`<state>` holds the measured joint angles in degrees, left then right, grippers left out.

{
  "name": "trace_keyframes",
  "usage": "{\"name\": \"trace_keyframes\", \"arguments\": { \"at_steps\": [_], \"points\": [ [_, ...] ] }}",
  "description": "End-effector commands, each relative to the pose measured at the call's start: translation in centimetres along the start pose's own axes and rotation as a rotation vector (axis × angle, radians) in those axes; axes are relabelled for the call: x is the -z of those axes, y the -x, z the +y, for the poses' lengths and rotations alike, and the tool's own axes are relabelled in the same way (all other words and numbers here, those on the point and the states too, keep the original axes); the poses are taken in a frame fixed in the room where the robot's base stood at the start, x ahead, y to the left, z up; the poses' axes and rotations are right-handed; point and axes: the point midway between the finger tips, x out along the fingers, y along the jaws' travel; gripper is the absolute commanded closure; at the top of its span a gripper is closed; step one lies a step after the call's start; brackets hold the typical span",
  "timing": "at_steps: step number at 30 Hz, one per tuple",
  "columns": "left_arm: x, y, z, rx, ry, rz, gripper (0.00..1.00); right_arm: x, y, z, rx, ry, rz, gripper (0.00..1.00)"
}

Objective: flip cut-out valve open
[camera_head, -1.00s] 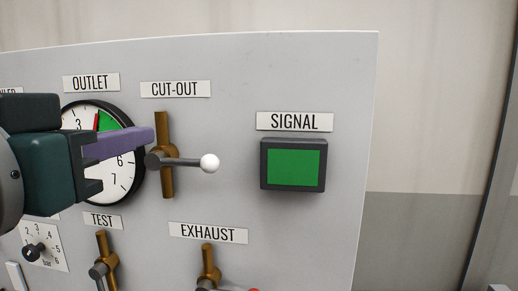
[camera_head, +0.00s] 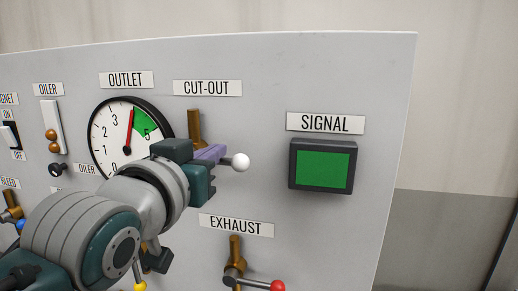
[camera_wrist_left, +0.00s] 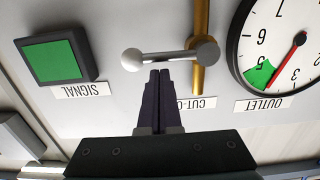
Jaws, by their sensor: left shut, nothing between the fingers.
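The cut-out valve is a brass vertical pipe (camera_head: 194,124) under the CUT-OUT label, with a lever ending in a white ball (camera_head: 240,162). In the left wrist view, which is upside down, the lever (camera_wrist_left: 166,57) lies horizontal across the pipe (camera_wrist_left: 201,70), with the ball (camera_wrist_left: 132,59) at its free end. My left gripper (camera_head: 222,153) is shut and empty, hiding most of the lever in the head view. In the wrist view its fingertips (camera_wrist_left: 160,73) are at the lever's label side, between ball and hub. Contact cannot be told. My right gripper is not in view.
The outlet gauge (camera_head: 118,130) is left of the valve, its red needle near the green sector. The green signal lamp (camera_head: 322,168) is to the right. Below are the exhaust valve (camera_head: 235,250) and its red-ball lever (camera_head: 277,286). The panel between valve and lamp is clear.

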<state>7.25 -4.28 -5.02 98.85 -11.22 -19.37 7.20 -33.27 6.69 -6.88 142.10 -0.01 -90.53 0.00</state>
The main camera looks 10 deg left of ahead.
Motion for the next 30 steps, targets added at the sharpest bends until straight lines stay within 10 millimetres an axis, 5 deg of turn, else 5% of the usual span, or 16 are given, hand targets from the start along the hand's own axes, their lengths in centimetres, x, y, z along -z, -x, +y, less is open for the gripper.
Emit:
{"name": "trace_keyframes", "arguments": {
  "at_steps": [30],
  "points": [
    [-0.81, -0.05, 0.13, 0.006, -0.106, -0.001, 1.0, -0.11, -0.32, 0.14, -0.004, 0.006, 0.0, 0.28]
  ]
}}
